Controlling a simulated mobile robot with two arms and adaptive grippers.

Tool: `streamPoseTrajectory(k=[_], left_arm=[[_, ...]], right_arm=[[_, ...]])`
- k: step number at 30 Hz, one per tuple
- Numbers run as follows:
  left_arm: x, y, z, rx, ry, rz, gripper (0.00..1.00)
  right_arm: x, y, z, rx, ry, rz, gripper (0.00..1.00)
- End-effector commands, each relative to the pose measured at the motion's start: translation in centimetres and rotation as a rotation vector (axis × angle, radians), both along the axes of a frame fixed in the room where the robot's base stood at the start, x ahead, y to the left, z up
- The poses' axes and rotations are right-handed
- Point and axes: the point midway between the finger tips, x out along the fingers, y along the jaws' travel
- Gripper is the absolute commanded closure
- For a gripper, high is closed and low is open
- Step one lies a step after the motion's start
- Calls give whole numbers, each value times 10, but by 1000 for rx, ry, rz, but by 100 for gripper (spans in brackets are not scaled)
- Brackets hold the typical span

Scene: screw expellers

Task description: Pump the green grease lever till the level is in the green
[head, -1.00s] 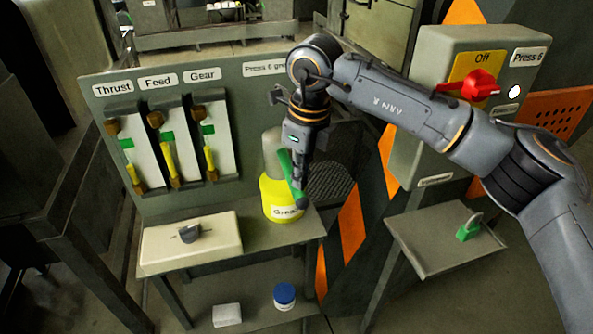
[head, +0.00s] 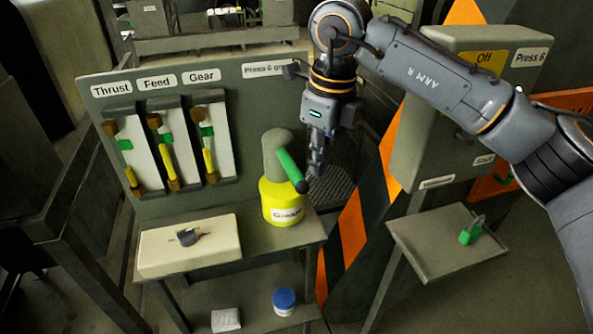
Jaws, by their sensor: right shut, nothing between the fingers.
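The green grease lever (head: 290,168) slants down to the right from the grey head of a yellow grease pump (head: 282,203) on the bench. Its dark knob is at the low end. My right gripper (head: 317,172) is shut and empty, pointing down just right of the lever; I cannot tell whether they touch. Three gauges labelled Thrust (head: 121,155), Feed (head: 162,150) and Gear (head: 211,150) show yellow columns and green bands on the panel. In the Gear gauge the yellow appears to end just below the green band. My left gripper is not in view.
A cream box with a grey knob (head: 190,245) sits left of the pump. A blue-lidded jar (head: 284,299) and a white block (head: 226,319) are on the lower shelf. A green padlock (head: 471,231) lies on the right tray (head: 430,250). A control box (head: 450,130) stands behind my right arm.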

Motion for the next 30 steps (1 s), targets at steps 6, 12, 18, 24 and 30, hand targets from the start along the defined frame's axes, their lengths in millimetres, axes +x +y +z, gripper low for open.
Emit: streamPoseTrajectory(k=[6, 12, 18, 24, 30], left_arm=[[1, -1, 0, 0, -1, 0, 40], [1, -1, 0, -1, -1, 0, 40], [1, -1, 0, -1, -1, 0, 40], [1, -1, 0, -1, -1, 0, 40], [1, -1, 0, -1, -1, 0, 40]], right_arm=[[-2, -5, 48, 0, -2, -2, 100], [-4, -8, 71, -1, 0, -2, 100], [-4, -8, 77, -1, 0, -1, 100], [-4, -8, 77, -1, 0, -2, 100], [-4, -9, 76, -2, 0, -2, 100]])
